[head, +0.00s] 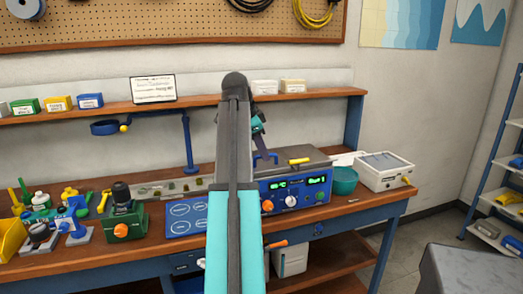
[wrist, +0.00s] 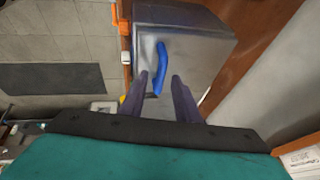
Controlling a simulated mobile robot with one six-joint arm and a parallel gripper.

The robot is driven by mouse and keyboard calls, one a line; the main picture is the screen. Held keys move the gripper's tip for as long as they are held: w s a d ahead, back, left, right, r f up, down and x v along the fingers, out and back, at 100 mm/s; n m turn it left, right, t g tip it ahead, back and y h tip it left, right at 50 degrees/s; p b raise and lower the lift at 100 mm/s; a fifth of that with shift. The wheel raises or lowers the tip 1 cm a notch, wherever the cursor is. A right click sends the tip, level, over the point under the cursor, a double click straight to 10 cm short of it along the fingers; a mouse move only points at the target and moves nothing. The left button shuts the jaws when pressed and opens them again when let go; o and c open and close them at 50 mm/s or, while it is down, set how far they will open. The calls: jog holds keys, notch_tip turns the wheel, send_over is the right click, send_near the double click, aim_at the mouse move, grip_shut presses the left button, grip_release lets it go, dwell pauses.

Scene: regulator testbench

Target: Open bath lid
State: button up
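The bath is a blue-fronted unit (head: 295,193) with green displays and knobs, standing on the bench right of my arm in the head view. Its grey metal lid (head: 302,153) lies shut on top. A blue handle (head: 272,156) stands on the lid, and it also shows in the wrist view (wrist: 160,56). My gripper (wrist: 159,78) is open above the lid, with its two dark fingers on either side of the handle's near end. I cannot tell whether the fingers touch it. My arm hides the left part of the bath in the head view.
A teal bowl (head: 343,181) and a white box instrument (head: 386,171) stand right of the bath. A blue plate with circles (head: 186,214) and a green device (head: 124,222) stand left. A shelf (head: 200,103) runs behind, above the bench.

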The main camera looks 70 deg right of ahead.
grip_shut()
jog(key=shift+r, duration=0.1)
dwell(0.3)
